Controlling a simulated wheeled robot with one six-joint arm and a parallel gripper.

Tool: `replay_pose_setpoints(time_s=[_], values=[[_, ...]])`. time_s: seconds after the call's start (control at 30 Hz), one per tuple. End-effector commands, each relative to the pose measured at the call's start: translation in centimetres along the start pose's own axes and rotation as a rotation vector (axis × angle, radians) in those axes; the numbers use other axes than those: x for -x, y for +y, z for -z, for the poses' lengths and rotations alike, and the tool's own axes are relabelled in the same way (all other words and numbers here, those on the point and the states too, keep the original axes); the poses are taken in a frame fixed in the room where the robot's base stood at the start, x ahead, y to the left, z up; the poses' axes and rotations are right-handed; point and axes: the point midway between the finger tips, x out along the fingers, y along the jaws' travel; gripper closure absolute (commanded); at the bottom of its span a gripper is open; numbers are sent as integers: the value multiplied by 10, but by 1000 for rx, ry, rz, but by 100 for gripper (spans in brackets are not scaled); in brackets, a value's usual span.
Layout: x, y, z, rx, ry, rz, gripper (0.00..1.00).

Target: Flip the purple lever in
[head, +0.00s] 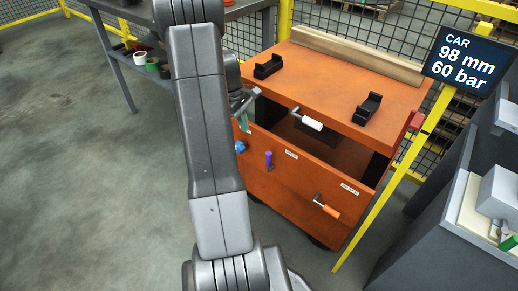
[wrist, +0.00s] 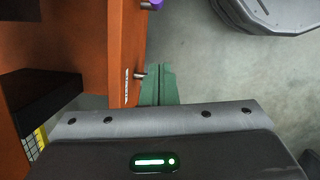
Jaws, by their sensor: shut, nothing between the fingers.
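The purple lever (head: 268,160) stands upright on the front panel of the orange cart (head: 310,185). Only its purple end (wrist: 156,4) shows at the top edge of the wrist view. My gripper (head: 244,123), with green fingers, is near the cart's left front corner, above and to the left of the lever. In the wrist view my gripper (wrist: 158,86) is shut and empty, apart from the purple end. A short metal stud (wrist: 140,75) reaches from the cart toward the fingers; I cannot tell whether they touch.
A blue knob (head: 240,147) sits left of the lever. A white-handled lever (head: 308,120) and an orange-handled lever (head: 327,207) are on the cart. Black blocks (head: 368,107) stand on top. A yellow post (head: 395,180) is at right; floor at left is free.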

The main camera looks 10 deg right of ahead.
Motion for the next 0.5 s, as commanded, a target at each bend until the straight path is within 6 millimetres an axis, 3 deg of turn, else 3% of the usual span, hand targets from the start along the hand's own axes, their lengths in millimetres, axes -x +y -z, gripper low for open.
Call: replay_pose_setpoints(time_s=[0.23, 0.5], values=[[-18, 0, 0, -1, -2, 2, 100], [-76, -1, 0, -1, -2, 4, 100]])
